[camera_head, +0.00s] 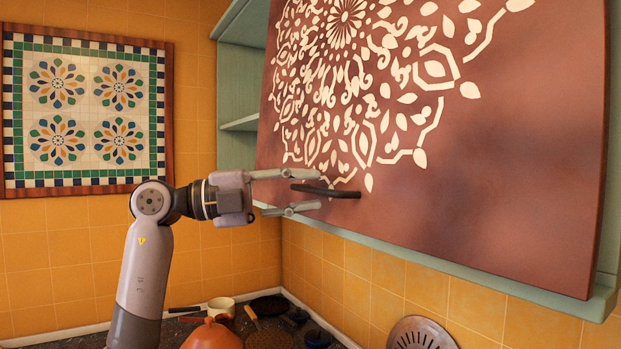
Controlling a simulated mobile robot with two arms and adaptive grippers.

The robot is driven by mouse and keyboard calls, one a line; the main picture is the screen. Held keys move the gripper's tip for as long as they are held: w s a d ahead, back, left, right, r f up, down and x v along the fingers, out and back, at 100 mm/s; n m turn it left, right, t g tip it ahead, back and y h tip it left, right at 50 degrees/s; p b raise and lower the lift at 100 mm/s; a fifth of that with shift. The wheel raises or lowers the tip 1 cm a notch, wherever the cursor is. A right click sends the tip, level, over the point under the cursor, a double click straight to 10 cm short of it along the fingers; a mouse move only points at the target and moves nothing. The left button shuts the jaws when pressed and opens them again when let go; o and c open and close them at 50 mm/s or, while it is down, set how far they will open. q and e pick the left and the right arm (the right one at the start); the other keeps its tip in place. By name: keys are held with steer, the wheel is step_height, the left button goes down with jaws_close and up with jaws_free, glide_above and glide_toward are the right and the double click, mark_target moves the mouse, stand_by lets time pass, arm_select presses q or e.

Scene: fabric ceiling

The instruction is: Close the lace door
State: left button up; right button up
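The lace door (480,160) is a reddish-brown panel with a cream lace pattern on a green wall cabinet (237,100). It stands partly open, since the cabinet's inside and a shelf show past its left edge. A dark bar handle (326,191) sits near the door's lower edge. My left gripper (318,189) is open, with one finger above and one below the handle's left end. I cannot tell whether the fingers touch the handle or the door. My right gripper is not in view.
A counter below holds an orange pot (212,335), a cream cup (221,307) and dark pans. A round perforated metal piece (420,334) stands at the lower right. A framed tile panel (88,112) hangs on the left wall. Space below the cabinet is free.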

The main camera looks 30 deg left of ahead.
arm_select(q)
steer(key=shift+x, duration=0.8)
steer(key=shift+c, duration=0.4)
steer(key=shift+c, duration=0.7)
jaws_close()
